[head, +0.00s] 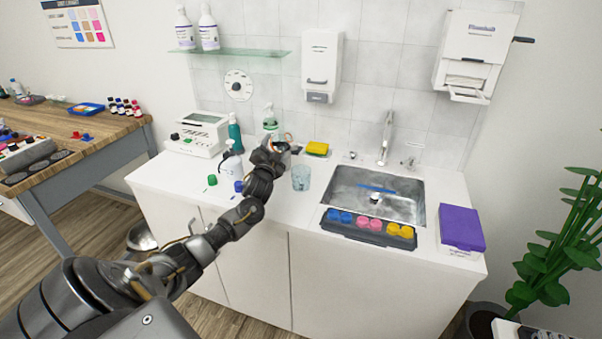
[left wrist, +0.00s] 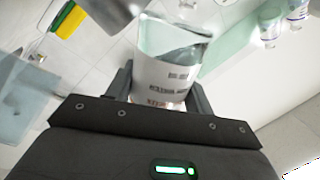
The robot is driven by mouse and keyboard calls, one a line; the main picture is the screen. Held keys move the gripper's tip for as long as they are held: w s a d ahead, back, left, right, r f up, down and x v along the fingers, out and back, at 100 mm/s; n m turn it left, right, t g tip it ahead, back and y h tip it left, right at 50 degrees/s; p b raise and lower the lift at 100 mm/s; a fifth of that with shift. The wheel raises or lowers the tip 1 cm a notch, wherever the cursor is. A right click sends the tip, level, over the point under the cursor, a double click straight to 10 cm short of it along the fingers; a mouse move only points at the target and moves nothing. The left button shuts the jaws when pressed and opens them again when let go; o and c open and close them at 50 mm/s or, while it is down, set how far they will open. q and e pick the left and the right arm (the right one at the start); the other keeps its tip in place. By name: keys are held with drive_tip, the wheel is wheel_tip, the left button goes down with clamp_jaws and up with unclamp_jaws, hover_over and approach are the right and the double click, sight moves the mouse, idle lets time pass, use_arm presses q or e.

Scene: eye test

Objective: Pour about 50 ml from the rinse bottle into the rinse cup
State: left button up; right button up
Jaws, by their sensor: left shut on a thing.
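My left gripper (head: 281,148) is shut around a clear bottle (left wrist: 172,75) with a white printed label and clear liquid inside. In the left wrist view the liquid surface slants across the bottle, so the bottle looks tilted. In the head view the gripper hides most of it. The rinse cup (head: 301,178), a clear bluish tumbler, stands on the counter just right of and below the gripper; it shows as a translucent shape at the left of the left wrist view (left wrist: 22,105). I cannot tell any stream or the cup's level. My right gripper is not in view.
A yellow sponge (head: 317,148) lies behind the cup. The sink (head: 410,201), with a tray of colored pots (head: 368,230) at its front, is to the right. A teal bottle (head: 234,132) and a white bottle (head: 231,162) stand left of the gripper. A glass shelf (head: 240,53) is above.

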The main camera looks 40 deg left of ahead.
use_arm(q)
drive_tip(key=shift+a+r+m, duration=0.1)
drive_tip(key=shift+r+m, duration=0.15)
drive_tip(key=shift+m, duration=0.15)
drive_tip(key=shift+s+a+f+m+t+h+b, duration=0.2)
drive_tip(key=shift+f+m+t+h+b, duration=0.3)
drive_tip(key=shift+m+b, duration=0.65)
drive_tip(key=shift+a+r+m, duration=0.1)
drive_tip(key=shift+r+m, duration=0.15)
drive_tip(key=shift+r, duration=0.15)
drive_tip(key=shift+a+r+m, duration=0.1)
drive_tip(key=shift+r+m, duration=0.2)
drive_tip(key=shift+m, duration=0.5)
drive_tip(key=shift+d+f+m+t+h+b, duration=0.3)
drive_tip(key=shift+f+m+b, duration=0.05)
drive_tip(key=shift+f+m, duration=0.25)
drive_tip(key=shift+w+d+f+m, duration=0.2)
drive_tip(key=shift+f+m, duration=0.1)
drive_tip(key=shift+m, duration=0.2)
drive_tip(key=shift+r, duration=0.1)
drive_tip(key=shift+m+h, duration=0.5)
drive_tip(key=shift+m, duration=0.3)
drive_tip(key=shift+s+a+m, duration=0.1)
drive_tip(key=shift+m, duration=0.5)
